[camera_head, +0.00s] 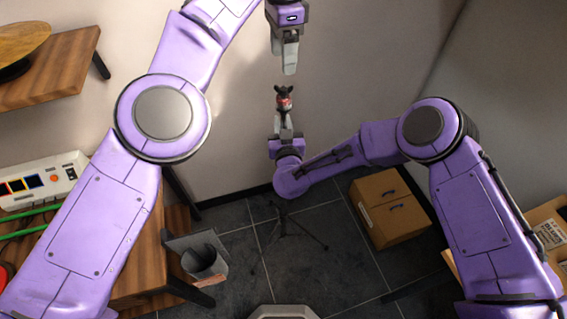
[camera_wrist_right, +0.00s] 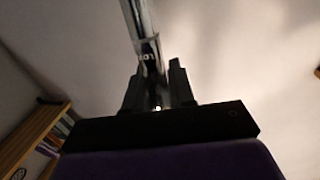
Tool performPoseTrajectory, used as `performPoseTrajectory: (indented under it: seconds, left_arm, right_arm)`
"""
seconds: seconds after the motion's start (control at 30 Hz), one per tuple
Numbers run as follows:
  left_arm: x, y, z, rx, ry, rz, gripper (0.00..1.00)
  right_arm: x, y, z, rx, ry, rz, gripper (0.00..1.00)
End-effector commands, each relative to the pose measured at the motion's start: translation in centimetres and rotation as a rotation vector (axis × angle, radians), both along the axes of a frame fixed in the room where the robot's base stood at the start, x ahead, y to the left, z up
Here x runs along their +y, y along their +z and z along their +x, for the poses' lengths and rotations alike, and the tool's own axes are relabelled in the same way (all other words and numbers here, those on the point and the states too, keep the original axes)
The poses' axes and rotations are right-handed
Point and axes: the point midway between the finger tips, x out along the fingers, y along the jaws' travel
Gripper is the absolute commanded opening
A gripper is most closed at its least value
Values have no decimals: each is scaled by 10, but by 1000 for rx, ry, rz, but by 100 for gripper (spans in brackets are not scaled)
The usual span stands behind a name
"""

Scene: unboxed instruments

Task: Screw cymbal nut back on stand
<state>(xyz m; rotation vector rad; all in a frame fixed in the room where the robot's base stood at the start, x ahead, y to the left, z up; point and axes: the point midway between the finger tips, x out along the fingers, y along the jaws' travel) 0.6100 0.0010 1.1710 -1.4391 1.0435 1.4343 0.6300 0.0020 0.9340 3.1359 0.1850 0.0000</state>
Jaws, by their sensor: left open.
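The cymbal stand shows its dark tripod legs (camera_head: 287,222) on the floor, and its top rises at the middle of the head view. A black winged piece (camera_head: 284,90), apparently the cymbal nut, shows at the top above a reddish part (camera_head: 284,103). I cannot tell whether it is threaded on. My left gripper (camera_head: 289,68) is open and empty, pointing down just above this piece, apart from it. My right gripper (camera_head: 287,122) points up below it. In the right wrist view, its dark fingers (camera_wrist_right: 160,88) close around the chrome stand rod (camera_wrist_right: 146,35).
A gold cymbal (camera_head: 22,42) lies on a wooden table at the upper left. A white box with coloured buttons (camera_head: 40,181) and green cables sit on the left table. A cardboard box (camera_head: 390,208) stands on the floor at right. Walls are close behind the stand.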

Motion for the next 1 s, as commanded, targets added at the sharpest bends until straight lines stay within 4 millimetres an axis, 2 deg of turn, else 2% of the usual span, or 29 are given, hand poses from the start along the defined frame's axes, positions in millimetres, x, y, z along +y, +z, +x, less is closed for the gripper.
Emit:
performPoseTrajectory:
  seconds: [0.1,0.33,0.5,0.83,1.0]
  left_arm:
    - [-4,-2,-2,14,-56,-27,70]
    - [-3,0,-1,3,-548,-18,70]
    - [0,0,0,-1,-761,3,70]
    - [0,0,0,-1,-788,2,70]
    - [2,-11,2,8,-786,2,70]
  right_arm:
    - [0,0,0,0,0,0,0]
    - [0,0,0,0,0,0,0]
    - [0,0,0,0,0,0,0]
    - [0,0,0,0,0,0,0]
    - [0,0,0,0,0,0,0]
